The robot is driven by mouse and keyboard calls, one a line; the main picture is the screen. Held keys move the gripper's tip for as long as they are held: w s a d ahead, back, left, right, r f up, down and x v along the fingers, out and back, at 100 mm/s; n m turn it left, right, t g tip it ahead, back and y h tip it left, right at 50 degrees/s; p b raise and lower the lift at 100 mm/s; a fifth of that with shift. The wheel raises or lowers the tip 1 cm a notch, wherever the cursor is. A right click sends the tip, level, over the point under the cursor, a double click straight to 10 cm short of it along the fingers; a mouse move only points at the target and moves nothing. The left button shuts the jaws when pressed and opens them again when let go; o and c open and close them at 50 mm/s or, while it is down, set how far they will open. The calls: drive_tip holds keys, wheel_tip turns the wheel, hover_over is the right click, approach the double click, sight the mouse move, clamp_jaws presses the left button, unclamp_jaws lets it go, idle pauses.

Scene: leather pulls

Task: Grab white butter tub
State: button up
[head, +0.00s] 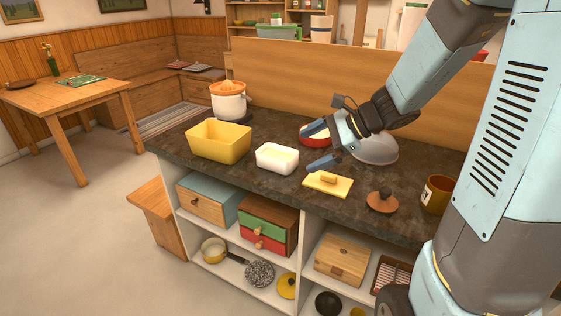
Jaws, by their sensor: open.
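The white butter tub (277,158) stands on the dark countertop near its front edge, between a yellow bin and a yellow board. It is a low white box with rounded corners. My gripper (311,148) is open and empty, to the right of the tub. Its blue fingers point left toward the tub, apart from it. One finger is in front of a red bowl, the other is lower, above the yellow board's far edge.
A yellow bin (219,142) stands left of the tub, with a white and orange juicer (229,100) behind it. A red bowl (316,134) and a grey dome (374,149) are behind my gripper. A yellow board (328,184), wooden lid (382,201) and brown mug (437,194) are to the right.

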sight(281, 153)
drive_tip(key=w+d+f+m+t, duration=0.1)
drive_tip(key=w+f+m, duration=0.1)
drive_tip(key=w+m, duration=0.1)
drive_tip(key=w+d+f+m+t, duration=0.1)
drive_tip(key=w+f+m, duration=0.1)
drive_tip(key=w+m, duration=0.1)
drive_tip(key=w+d+f+m+t+y, duration=0.1)
drive_tip(key=w+d+f+m+t, duration=0.1)
drive_tip(key=w+f+m, duration=0.1)
drive_tip(key=shift+w+f, duration=0.1)
drive_tip(key=shift+w, duration=0.55)
drive_tip(key=x, duration=1.3)
drive_tip(key=shift+w+a, duration=0.25)
drive_tip(key=shift+w, duration=0.15)
drive_tip(key=shift+t, duration=0.3)
drive_tip(key=c, duration=0.9)
